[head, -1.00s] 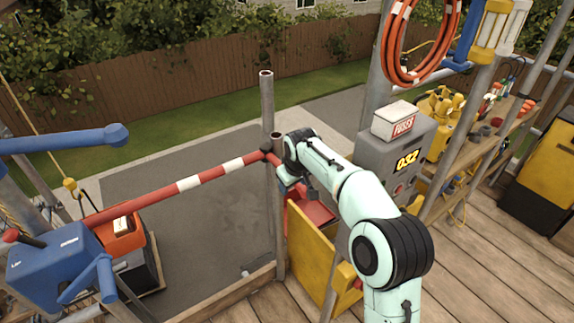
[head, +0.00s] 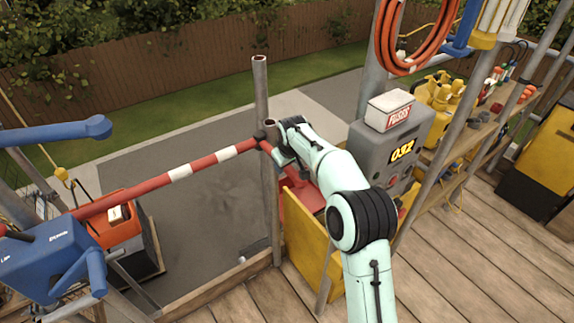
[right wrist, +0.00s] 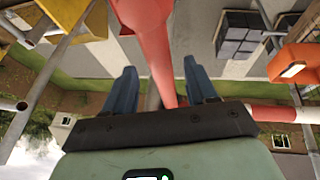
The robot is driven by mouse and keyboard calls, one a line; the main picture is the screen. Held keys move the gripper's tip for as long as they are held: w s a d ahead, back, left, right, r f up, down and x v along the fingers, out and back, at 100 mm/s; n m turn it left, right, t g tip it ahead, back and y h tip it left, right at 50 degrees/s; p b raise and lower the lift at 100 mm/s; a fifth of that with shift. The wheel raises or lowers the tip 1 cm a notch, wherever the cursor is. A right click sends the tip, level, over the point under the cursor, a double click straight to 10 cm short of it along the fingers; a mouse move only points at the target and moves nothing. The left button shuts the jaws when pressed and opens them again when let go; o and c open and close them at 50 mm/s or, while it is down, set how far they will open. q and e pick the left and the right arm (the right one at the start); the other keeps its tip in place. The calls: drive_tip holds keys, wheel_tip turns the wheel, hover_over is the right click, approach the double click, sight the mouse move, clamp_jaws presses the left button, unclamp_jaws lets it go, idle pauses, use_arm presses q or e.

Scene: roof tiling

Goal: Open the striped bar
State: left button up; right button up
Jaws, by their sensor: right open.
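The striped bar (head: 180,173) is red and white. In the head view it runs from the blue winch box at the left up to the dark joint at an upright grey pole (head: 262,100). My right gripper (right wrist: 160,88) is open. In the right wrist view its two dark blue fingers stand either side of a red length (right wrist: 152,40), apart from it as far as I can see. A red and white stretch of bar (right wrist: 270,113) passes beyond to the right. In the head view my right arm hides the fingers, by the bar's pole end. My left gripper is not in view.
A yellow panel (head: 308,240) with red behind it stands close under my right arm. A grey box with a display (head: 388,150) and a fuses carton (head: 390,110) stand right. A blue winch box (head: 45,260) and an orange crate (head: 118,228) are left. Wooden decking (head: 460,250) is clear.

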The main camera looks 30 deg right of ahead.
drive_tip(key=shift+x, duration=1.15)
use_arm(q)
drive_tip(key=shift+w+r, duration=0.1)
